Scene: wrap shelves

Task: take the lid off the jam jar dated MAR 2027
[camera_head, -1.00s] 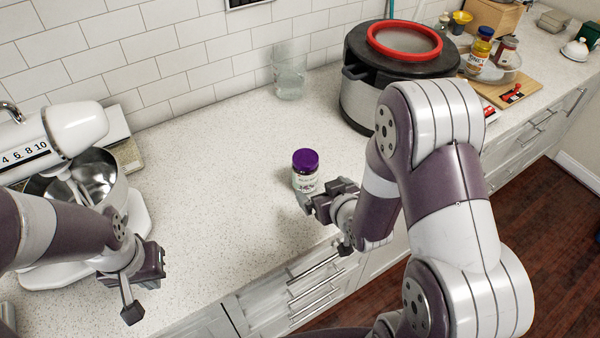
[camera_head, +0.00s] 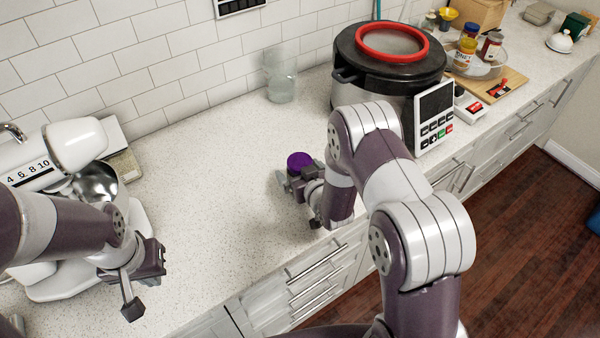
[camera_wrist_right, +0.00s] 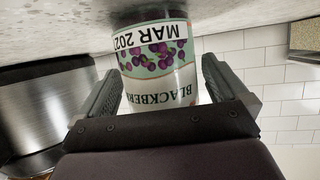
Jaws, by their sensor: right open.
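The jam jar with a purple lid (camera_head: 299,160) stands on the counter; my right gripper hides most of its body in the head view. In the right wrist view the jar (camera_wrist_right: 155,62) appears upside down, its label reading BLACKBERRY and MAR 202, with the last digit cut off. My right gripper (camera_head: 297,186) is open, with one finger on each side of the jar body, below the lid; I see a gap at least on the right side in the wrist view. My left gripper (camera_head: 140,284) is by the counter's front edge, away from the jar, its opening unclear.
A stand mixer (camera_head: 75,145) with a metal bowl is at the left. A clear glass (camera_head: 280,78) stands near the wall. A large cooker (camera_head: 388,65) with a red ring is behind my right arm. More jars (camera_head: 467,50) stand in a tray at the back right. The middle counter is clear.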

